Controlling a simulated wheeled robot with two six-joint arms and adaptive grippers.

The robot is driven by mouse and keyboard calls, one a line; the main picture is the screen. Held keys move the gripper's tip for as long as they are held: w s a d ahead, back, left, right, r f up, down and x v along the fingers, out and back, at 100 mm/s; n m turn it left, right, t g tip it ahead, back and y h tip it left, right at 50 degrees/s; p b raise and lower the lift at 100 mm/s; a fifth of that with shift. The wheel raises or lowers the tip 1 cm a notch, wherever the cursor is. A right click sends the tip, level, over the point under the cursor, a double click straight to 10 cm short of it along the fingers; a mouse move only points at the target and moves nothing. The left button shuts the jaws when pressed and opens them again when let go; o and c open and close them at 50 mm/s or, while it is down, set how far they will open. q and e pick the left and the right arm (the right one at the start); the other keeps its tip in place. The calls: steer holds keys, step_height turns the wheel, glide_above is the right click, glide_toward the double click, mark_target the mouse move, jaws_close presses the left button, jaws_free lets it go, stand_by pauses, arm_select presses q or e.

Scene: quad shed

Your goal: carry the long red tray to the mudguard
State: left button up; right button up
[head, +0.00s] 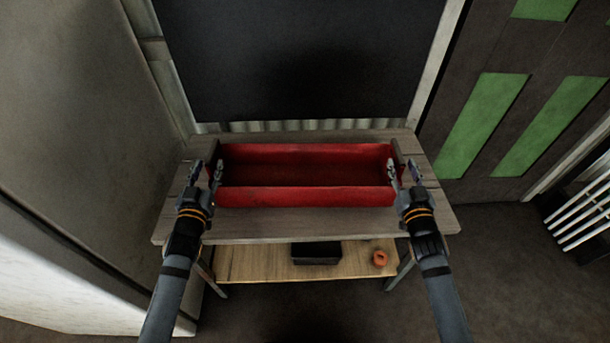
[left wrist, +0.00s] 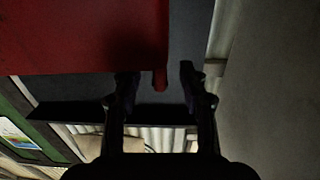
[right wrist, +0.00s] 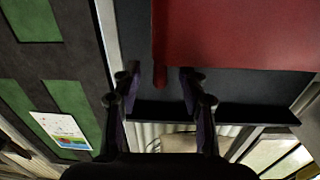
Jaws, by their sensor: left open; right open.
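The long red tray (head: 305,196) sits lengthwise on the grey wooden bench (head: 300,228) in the head view. My left gripper (head: 207,168) is open at its left end, and my right gripper (head: 403,168) is open at its right end. In the left wrist view the tray's red side (left wrist: 80,40) fills the upper left, and a short red end handle (left wrist: 160,80) shows between the spread fingers. In the right wrist view the tray (right wrist: 240,35) is at the upper right, with a similar handle (right wrist: 159,78) between the fingers. I cannot make out the mudguard.
A lower shelf (head: 260,262) holds a black box (head: 316,253) and a small orange item (head: 379,258). A dark panel (head: 300,60) stands behind the bench. A grey cabinet (head: 70,120) is close on the left. Floor (head: 510,260) is open to the right, before a white rack (head: 585,220).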

mark_target(212, 152)
arm_select(q)
steer(key=w, duration=0.5)
steer(key=shift+w, duration=0.4)
arm_select(e)
steer(key=w, duration=0.5)
steer(key=shift+w, duration=0.4)
arm_select(q)
steer(key=shift+c, duration=0.4)
arm_select(e)
steer(key=shift+c, duration=0.4)
arm_select(q)
jaws_close()
arm_select(e)
jaws_close()
